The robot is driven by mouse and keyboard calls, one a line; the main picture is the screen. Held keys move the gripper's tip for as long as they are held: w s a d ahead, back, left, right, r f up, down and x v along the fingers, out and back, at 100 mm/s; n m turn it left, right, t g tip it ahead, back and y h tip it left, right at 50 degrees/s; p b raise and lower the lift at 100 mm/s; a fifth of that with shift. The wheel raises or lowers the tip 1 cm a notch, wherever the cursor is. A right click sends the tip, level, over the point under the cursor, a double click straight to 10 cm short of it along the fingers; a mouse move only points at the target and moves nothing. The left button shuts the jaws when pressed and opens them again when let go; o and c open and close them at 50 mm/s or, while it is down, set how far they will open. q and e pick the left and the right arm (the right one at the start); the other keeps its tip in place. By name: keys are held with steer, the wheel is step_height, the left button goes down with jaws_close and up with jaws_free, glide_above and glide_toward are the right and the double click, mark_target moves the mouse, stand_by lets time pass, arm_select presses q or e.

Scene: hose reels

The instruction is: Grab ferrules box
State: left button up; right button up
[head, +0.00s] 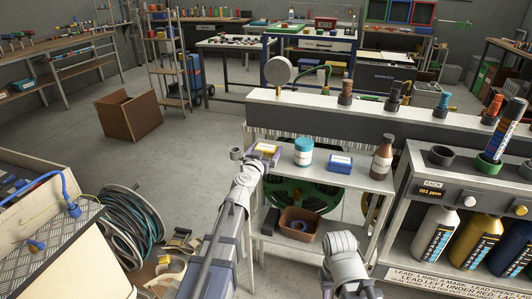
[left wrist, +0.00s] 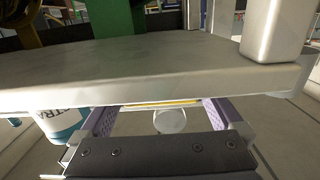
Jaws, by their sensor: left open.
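Two small boxes lie on the top of the grey shelf unit in the head view: a yellow box (head: 265,148) at the left end and a blue box (head: 340,163) further right. Their labels are too small to read, so I cannot tell which holds ferrules. My left gripper (head: 249,166) is at the shelf's left end, close to the yellow box. In the left wrist view its purple fingers (left wrist: 162,112) are apart, with a thin yellow strip (left wrist: 160,103) showing between them, mostly hidden. I see nothing gripped. My right arm shows low in the head view; its gripper does not.
The shelf top (head: 320,178) has an edge crossing close in the wrist view.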

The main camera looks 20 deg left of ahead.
mark_target(266, 147)
arm_select(q)
steer(key=shift+s, duration=0.1)
steer(key=c, duration=1.2)
steer(key=shift+o, duration=0.2)
steer(key=shift+r, duration=0.15)
step_height(266, 147, up, 10)
steer(key=p, duration=1)
